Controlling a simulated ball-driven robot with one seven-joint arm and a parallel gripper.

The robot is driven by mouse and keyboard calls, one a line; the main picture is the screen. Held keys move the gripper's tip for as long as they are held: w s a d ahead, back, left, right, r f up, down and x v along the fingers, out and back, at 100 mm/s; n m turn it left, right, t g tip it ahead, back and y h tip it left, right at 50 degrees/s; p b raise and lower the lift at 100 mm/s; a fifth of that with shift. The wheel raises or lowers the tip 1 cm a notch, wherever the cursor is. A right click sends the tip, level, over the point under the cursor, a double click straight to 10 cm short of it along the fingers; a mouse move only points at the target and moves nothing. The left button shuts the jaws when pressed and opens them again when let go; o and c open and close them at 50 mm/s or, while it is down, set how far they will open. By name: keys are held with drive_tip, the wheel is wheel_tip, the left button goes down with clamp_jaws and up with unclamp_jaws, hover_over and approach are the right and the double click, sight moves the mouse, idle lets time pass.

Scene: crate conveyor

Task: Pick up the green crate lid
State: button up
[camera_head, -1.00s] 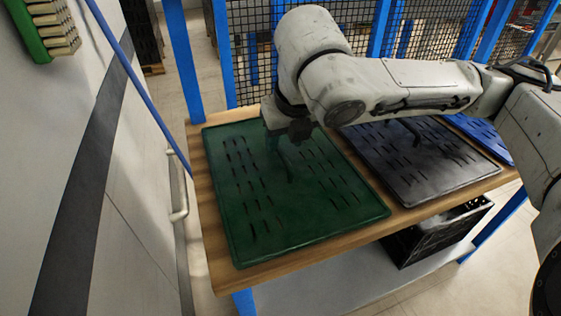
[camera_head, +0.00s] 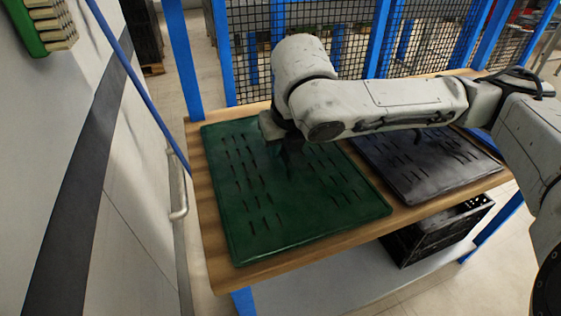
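The green crate lid (camera_head: 270,215) lies flat on the left part of the wooden table. It is a dark green rectangle with rows of dark slots. My gripper (camera_head: 289,160) points down over the far part of the green lid, and my arm reaches in from the right. The fingers look dark against the lid and are too small to tell whether they are open or shut. I cannot tell whether they touch the lid. The lid's far right corner is partly hidden by my arm.
A black lid (camera_head: 425,170) lies to the right of the green one on the table (camera_head: 213,250). A black crate (camera_head: 437,232) stands on the shelf below. Blue posts and mesh fence (camera_head: 350,45) close the back. A wall with a brush (camera_head: 45,28) is on the left.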

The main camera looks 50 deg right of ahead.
clamp_jaws()
idle(1.0)
